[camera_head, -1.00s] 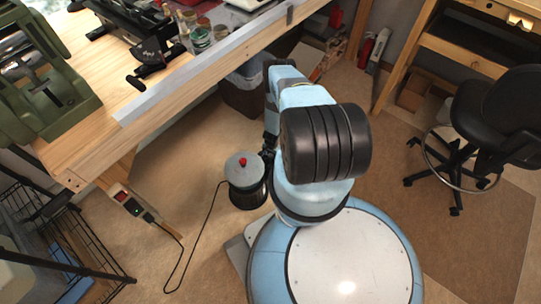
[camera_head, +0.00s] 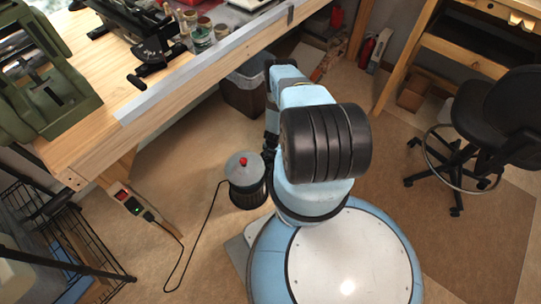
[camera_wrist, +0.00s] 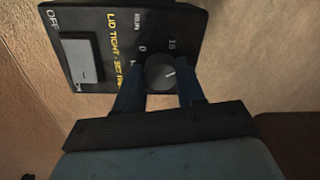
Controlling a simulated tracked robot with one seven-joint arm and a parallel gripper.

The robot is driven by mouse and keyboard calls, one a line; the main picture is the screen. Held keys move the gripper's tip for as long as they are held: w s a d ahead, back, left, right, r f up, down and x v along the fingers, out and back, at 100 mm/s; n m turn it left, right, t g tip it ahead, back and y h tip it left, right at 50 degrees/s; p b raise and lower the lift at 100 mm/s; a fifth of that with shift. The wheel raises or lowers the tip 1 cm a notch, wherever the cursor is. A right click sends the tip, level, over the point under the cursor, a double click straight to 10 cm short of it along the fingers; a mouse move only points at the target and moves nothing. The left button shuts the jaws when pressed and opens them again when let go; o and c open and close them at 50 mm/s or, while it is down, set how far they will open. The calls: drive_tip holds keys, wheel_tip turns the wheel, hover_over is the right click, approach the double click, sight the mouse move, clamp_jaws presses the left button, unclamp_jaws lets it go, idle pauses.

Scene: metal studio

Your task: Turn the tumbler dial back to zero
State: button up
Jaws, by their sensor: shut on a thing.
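The tumbler (camera_head: 244,168) stands on the floor left of my base, with a grey lid, a red knob on top and a dark lower part. In the wrist view its black control panel (camera_wrist: 108,14) carries a rocker switch (camera_wrist: 83,60) and yellow lettering. The round dark dial (camera_wrist: 158,84) has a short white pointer line aimed to the right in the picture, away from the printed 0 at its upper left. My gripper (camera_wrist: 161,72) has its two dark blue fingers on either side of the dial, shut on it. In the head view my arm hides the fingertips.
A black cord runs from the tumbler to a power strip (camera_head: 130,204) at the bench leg. The wooden workbench (camera_head: 190,87) stands behind, with a dark bin (camera_head: 244,97) under it. A black stool (camera_head: 490,115) stands at the right. Floor left of the tumbler is mostly clear.

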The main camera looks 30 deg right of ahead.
drive_tip(key=n, duration=0.5)
drive_tip(key=shift+d, duration=0.1)
drive_tip(key=n, duration=0.5)
drive_tip(key=shift+n, duration=0.4)
drive_tip(key=n, duration=0.5)
drive_tip(key=shift+w+g, duration=0.1)
drive_tip(key=shift+g, duration=0.2)
drive_tip(key=n, duration=0.5)
drive_tip(key=shift+n, duration=0.4)
drive_tip(key=o, duration=1)
drive_tip(key=shift+o, duration=0.2)
